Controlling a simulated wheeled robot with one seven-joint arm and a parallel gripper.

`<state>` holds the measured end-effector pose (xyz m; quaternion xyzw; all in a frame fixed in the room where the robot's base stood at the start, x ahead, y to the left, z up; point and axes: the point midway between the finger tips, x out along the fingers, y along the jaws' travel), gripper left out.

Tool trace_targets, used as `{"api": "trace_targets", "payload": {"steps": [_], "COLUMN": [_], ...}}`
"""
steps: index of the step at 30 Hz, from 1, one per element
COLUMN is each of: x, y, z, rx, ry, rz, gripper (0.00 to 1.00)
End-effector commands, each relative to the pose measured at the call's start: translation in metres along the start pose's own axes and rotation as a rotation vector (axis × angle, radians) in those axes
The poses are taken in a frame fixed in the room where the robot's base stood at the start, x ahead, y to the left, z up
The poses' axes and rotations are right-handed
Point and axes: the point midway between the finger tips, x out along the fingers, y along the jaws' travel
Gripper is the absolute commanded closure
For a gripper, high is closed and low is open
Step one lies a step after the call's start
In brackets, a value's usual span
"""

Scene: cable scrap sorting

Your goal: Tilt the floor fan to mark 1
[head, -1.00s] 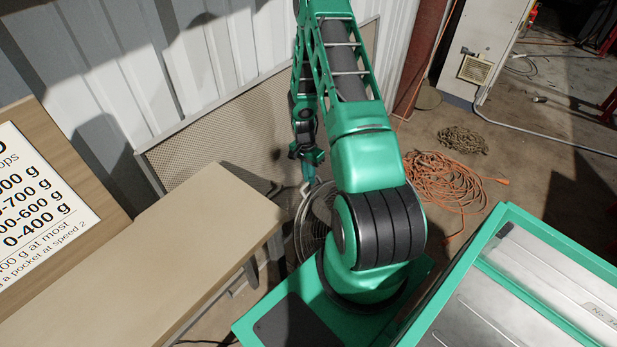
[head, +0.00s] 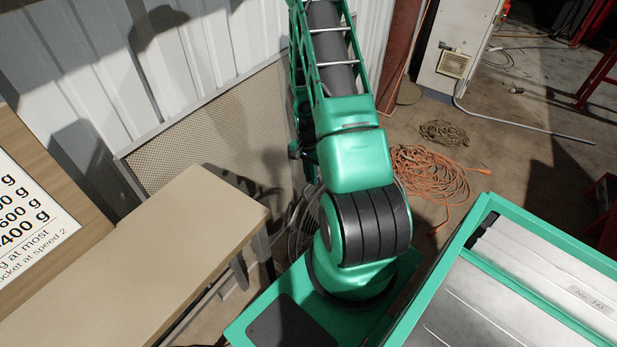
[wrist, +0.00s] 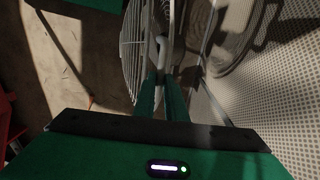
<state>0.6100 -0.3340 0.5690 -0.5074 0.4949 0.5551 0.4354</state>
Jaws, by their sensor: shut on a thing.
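The floor fan (head: 302,230) stands on the floor behind my arm in the head view, and only part of its round wire grille shows. In the wrist view its pale wire grille (wrist: 131,50) is at the upper middle. My gripper (wrist: 163,98) shows in the wrist view, its two green fingers close together. They are shut on a pale grey part of the fan beside the grille. The fingertips partly cover this part. In the head view my gripper is hidden behind my arm. The tilt marks cannot be made out.
A perforated panel (head: 215,135) leans on the corrugated wall behind the fan. A beige table (head: 150,250) is at left, by a printed board (head: 20,215). An orange cable coil (head: 425,175) lies on the floor at right. A green-rimmed metal-topped unit (head: 480,215) is at lower right.

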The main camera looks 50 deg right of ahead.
Motion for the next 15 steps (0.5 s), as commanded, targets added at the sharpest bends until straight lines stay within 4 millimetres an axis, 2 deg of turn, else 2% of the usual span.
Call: {"api": "trace_targets", "payload": {"steps": [1,3,15], "x": [0.0028,0.0027,-0.0047], "y": [0.0051,0.0049,0.0024], "z": [0.0027,0.0022,0.0001], "rx": [0.002,0.003,0.003], "ry": [-0.009,-0.008,-0.005], "rz": [0.01,0.009,0.003], "gripper": [0.84,0.71,0.71]}}
